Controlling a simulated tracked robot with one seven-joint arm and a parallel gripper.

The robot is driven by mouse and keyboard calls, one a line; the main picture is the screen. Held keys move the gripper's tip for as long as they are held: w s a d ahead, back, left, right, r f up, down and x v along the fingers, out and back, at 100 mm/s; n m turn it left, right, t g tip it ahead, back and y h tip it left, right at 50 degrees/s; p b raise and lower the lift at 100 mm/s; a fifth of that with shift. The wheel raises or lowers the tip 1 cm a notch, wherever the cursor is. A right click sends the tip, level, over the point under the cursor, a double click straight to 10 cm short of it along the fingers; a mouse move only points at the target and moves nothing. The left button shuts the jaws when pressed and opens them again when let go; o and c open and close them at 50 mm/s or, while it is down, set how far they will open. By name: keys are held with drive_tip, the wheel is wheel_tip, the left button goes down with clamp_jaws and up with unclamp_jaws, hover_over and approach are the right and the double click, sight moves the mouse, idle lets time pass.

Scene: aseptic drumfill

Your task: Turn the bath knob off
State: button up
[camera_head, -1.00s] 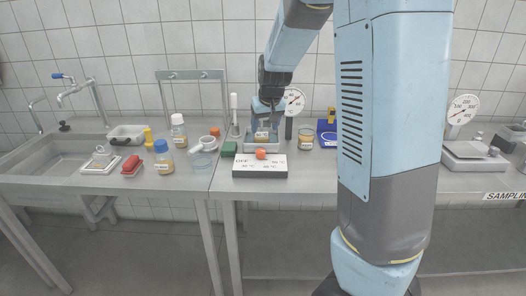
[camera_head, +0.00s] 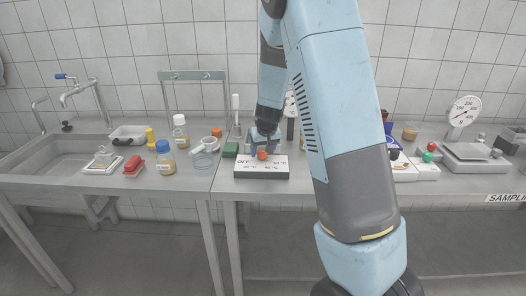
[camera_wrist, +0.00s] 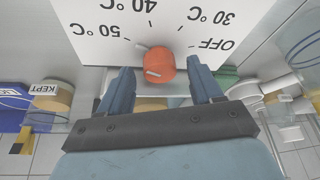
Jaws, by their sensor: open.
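The bath knob (camera_head: 262,155) is a round orange-red knob on the white top of a control box (camera_head: 262,172). The top is marked OFF, 30, 40 and 50 °C. My gripper (camera_wrist: 160,78) is open, with one blue finger on each side of the knob and gaps visible in this view. I cannot tell whether the fingertips reach down to the knob's height. In the head view my gripper (camera_head: 264,146) is right at the knob.
A green block (camera_head: 230,149) lies left of the box. A jar labelled KEPT (camera_wrist: 52,97) and a blue item show at the wrist view's left. My arm hides part of the bench on the right.

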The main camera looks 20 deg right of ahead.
drive_tip(key=shift+w+f, duration=0.1)
drive_tip(key=shift+f, duration=0.2)
